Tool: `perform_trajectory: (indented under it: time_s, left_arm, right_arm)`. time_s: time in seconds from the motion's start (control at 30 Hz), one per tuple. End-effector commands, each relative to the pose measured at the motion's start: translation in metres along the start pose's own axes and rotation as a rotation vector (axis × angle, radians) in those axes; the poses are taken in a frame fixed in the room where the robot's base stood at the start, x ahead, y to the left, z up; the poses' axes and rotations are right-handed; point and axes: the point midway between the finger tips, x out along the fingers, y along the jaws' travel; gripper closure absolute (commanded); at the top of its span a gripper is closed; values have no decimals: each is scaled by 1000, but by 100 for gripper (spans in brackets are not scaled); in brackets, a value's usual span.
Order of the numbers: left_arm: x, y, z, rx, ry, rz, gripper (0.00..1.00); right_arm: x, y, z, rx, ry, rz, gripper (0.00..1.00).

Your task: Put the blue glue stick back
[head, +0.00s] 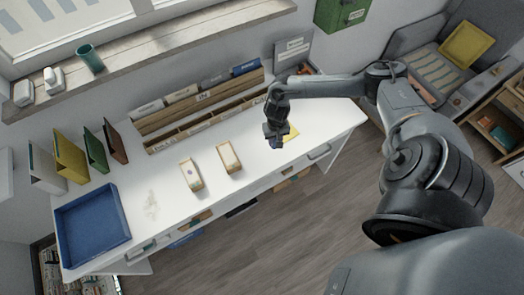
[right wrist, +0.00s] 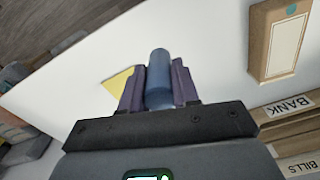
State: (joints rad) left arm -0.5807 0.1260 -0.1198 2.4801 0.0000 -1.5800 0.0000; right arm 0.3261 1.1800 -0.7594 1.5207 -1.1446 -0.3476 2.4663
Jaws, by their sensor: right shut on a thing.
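The blue glue stick (right wrist: 158,78) is a blue cylinder with a rounded end, held between the two fingers of my right gripper (right wrist: 158,88) in the right wrist view. In the head view my right gripper (head: 276,138) is over the right part of the white desk, beside a yellow paper; the glue stick is too small to make out there. Whether it touches the desk cannot be told. My left gripper is not in view.
Two small boxes, one left (head: 191,175) and one right (head: 229,157), stand mid-desk. A wooden organizer (head: 200,107) with labelled slots runs along the back. A blue tray (head: 93,226) sits at the left end. Yellow paper (right wrist: 118,80) lies near my gripper.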

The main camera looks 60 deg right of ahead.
Motion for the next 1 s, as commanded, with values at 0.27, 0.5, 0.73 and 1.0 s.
perform_trajectory:
  time_s: [0.27, 0.5, 0.73, 1.0]
  left_arm:
    - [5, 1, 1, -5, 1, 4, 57]
    - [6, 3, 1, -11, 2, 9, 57]
    - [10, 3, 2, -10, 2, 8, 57]
    - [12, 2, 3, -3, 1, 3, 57]
  right_arm:
    - [26, -45, -4, 0, 0, -1, 100]
    - [33, -52, -5, 0, 0, 2, 100]
    - [58, -53, -4, 0, 0, 1, 100]
    - [71, -52, -5, 0, 1, 1, 100]
